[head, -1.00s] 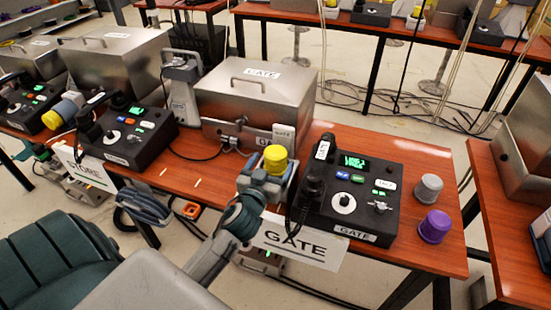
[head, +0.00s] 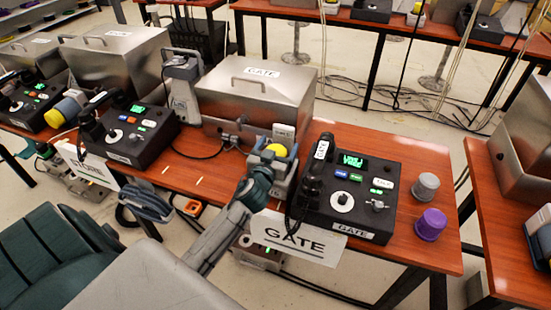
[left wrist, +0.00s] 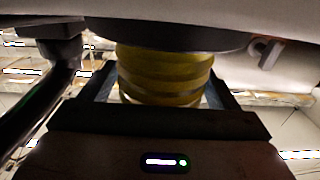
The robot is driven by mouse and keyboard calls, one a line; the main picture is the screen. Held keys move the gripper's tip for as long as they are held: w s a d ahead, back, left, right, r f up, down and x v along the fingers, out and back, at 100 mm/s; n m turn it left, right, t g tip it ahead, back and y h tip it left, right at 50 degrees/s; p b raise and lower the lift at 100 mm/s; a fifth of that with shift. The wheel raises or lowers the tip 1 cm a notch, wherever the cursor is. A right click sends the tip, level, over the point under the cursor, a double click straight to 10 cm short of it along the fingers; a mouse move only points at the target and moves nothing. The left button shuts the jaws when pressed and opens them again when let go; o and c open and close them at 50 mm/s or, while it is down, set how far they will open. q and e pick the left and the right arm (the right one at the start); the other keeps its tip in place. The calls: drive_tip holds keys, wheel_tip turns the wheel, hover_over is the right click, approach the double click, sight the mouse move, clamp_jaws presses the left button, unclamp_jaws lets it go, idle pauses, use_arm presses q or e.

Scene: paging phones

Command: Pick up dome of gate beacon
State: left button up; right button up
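The yellow dome (head: 276,150) of the gate beacon is at the front table edge, left of the black GATE console (head: 347,190). My left gripper (head: 270,160) reaches up to it from below, with its fingers around the dome. In the left wrist view, the ribbed yellow dome (left wrist: 165,75) sits between the two dark fingers (left wrist: 162,92). Narrow gaps seem to show at its sides, so the fingers look open. A dark round part (left wrist: 170,35) adjoins the dome there. The rest of the beacon is largely hidden in the head view. My right gripper is not in view.
A grey cup-shaped piece (head: 425,186) and a purple one (head: 431,224) stand right of the console. A steel GATE box (head: 255,90) is behind. A GATE sign (head: 298,240) hangs at the table front. The STORE console (head: 128,132) is to the left.

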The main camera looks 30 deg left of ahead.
use_arm(q)
drive_tip(key=c, duration=1.1)
drive_tip(key=shift+o, duration=0.2)
drive_tip(key=shift+r, duration=0.15)
